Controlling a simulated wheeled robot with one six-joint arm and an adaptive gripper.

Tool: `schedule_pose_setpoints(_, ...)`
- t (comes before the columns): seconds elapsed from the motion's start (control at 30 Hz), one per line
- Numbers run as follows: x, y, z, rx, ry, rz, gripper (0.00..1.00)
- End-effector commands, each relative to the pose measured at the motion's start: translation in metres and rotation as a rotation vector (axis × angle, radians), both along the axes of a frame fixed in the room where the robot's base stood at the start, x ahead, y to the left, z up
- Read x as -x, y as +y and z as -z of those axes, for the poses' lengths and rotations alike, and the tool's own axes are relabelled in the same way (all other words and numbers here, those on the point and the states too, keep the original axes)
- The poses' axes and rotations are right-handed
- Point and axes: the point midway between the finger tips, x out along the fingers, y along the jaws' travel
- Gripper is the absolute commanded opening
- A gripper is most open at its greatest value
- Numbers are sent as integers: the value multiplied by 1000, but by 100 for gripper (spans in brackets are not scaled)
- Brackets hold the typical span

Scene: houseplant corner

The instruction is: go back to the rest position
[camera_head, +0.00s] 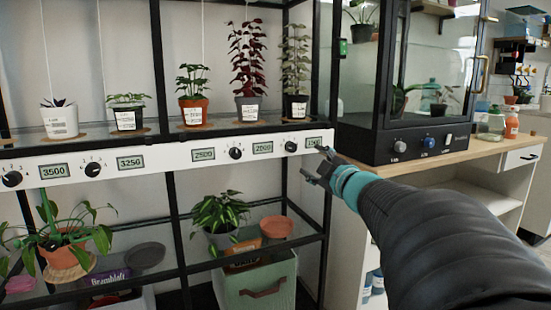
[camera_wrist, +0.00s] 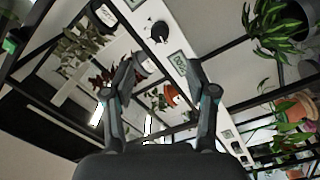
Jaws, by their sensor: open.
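My gripper (camera_head: 318,170) is at the right end of the white control strip (camera_head: 150,160), just in front of the shelf's right post. Its fingers are apart and nothing is between them. In the wrist view my gripper (camera_wrist: 160,78) shows two spread dark fingers, with the strip, a black knob (camera_wrist: 159,31) and a lit display (camera_wrist: 181,66) beyond them. My arm comes in from the right in the head view.
A black-framed plant shelf (camera_head: 155,80) holds several potted plants above and below the strip. A dark glass cabinet (camera_head: 400,145) stands on a wooden counter (camera_head: 460,155) at the right. A green bin (camera_head: 258,285) sits under the shelf.

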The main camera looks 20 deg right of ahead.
Motion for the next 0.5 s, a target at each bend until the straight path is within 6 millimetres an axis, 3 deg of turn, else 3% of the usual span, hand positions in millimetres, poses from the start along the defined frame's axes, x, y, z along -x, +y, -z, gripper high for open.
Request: schedule_pose_setpoints(0.5, 5, -7, 4, -1, 17, 30, 57)
